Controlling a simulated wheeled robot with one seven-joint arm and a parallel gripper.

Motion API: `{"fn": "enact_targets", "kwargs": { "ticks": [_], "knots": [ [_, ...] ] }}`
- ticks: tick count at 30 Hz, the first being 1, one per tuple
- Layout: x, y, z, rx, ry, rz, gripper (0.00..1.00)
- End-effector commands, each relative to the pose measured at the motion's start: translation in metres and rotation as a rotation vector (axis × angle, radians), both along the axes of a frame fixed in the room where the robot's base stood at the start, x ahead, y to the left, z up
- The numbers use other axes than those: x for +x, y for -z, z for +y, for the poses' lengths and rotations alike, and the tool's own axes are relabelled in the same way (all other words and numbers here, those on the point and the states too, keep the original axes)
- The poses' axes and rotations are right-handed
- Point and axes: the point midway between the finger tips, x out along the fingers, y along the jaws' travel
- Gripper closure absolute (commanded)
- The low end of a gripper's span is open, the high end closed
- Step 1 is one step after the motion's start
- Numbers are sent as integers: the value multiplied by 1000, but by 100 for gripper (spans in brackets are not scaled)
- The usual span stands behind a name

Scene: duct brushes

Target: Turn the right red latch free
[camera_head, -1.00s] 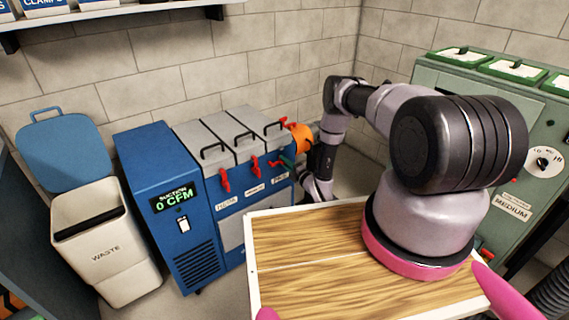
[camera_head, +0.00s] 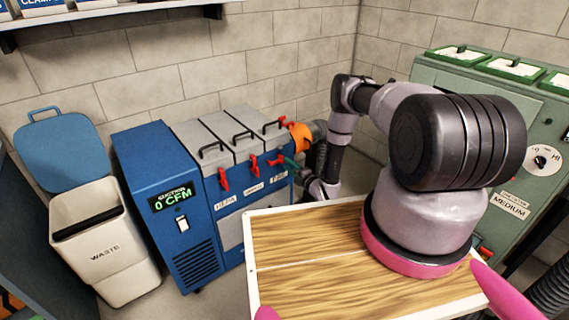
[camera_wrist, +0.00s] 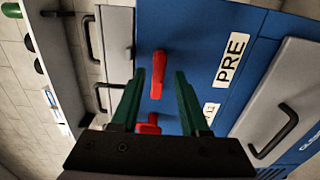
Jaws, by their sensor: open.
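The blue machine (camera_head: 190,215) has several red latches along its front top edge. The right red latch (camera_head: 276,161) sits above the rightmost label. In the wrist view this latch (camera_wrist: 158,73) appears between my two green fingertips, next to the "PRE" label (camera_wrist: 231,60). The fingers show a gap on both sides of it. My gripper (camera_wrist: 160,75) is open. It also shows small in the head view (camera_head: 289,163), at the machine's right front. The middle latch (camera_head: 254,165) and left latch (camera_head: 223,179) hang on the front. Another red latch part (camera_wrist: 148,124) shows near my gripper's palm, partly hidden.
Grey lids with black handles (camera_head: 243,135) top the machine. An orange fitting (camera_head: 301,136) with a hose is at its right end. A white waste bin (camera_head: 103,245) stands left. A wood-topped surface (camera_head: 320,250) lies in front, and a green cabinet (camera_head: 480,120) stands right.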

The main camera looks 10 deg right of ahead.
Motion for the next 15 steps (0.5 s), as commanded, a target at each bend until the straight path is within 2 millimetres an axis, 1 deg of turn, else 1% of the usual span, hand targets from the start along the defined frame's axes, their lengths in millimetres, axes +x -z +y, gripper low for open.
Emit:
{"fn": "enact_targets", "kwargs": {
  "ticks": [1,6,10,15],
  "knots": [
    [-11,1,-7,1,4,5,55],
    [-40,1,-21,1,3,4,55],
    [-54,1,-28,0,2,2,55],
    [-63,0,-31,0,0,1,55]
  ]
}}
